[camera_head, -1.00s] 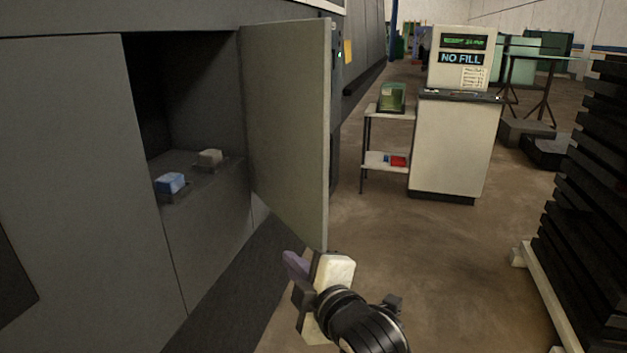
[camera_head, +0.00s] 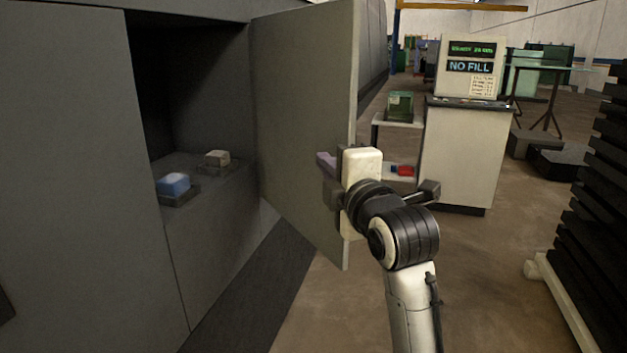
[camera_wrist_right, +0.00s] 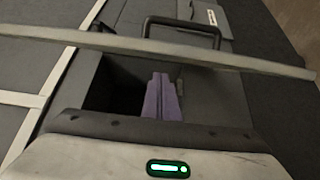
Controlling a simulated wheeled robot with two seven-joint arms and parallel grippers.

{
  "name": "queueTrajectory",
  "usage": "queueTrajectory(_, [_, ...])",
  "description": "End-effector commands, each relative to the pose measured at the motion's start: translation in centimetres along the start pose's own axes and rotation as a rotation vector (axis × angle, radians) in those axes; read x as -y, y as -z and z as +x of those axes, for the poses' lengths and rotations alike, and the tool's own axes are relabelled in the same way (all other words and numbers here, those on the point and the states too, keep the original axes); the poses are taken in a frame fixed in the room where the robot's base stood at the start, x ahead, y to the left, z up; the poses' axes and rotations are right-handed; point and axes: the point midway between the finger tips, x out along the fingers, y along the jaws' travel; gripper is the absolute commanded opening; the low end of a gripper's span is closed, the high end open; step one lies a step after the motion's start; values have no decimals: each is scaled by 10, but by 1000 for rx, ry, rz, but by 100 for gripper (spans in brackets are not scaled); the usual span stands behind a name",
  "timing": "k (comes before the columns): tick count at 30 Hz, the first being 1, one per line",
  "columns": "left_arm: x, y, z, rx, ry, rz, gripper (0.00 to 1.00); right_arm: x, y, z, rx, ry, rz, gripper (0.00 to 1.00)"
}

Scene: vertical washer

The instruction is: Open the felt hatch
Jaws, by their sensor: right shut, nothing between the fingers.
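The grey hatch door (camera_head: 302,110) stands swung out from the dark machine opening (camera_head: 190,80) in the head view. My right gripper (camera_head: 326,164) is at the door's outer edge, its purple fingertips overlapping the edge in the picture. In the right wrist view the purple fingers (camera_wrist_right: 162,98) are together with nothing between them. A pale strip (camera_wrist_right: 150,47), apparently the door's edge, crosses that view beyond them. A black handle (camera_wrist_right: 183,31) shows beyond the strip. Whether the fingers touch the door cannot be told. My left gripper is not in view.
Inside the opening, a blue block (camera_head: 174,184) and a beige block (camera_head: 217,158) sit on a ledge. A white kiosk (camera_head: 465,150) and small shelf (camera_head: 398,122) stand behind. A dark stack (camera_head: 595,190) is at the right. Floor between is clear.

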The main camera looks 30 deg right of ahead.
Motion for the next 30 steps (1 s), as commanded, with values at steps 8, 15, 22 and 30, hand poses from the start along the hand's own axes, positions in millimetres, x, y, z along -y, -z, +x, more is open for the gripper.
queueTrajectory(8, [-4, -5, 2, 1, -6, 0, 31, 0, -16, 6, -7, 0, 0, 0])
queueTrajectory(15, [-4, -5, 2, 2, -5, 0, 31, 0, -17, 6, -7, 0, 0, 0])
queueTrajectory(22, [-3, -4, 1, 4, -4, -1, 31, -1, -22, 8, -6, 0, -2, 0])
queueTrajectory(30, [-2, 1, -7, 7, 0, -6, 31, -3, -57, 22, -17, 3, -9, 0])
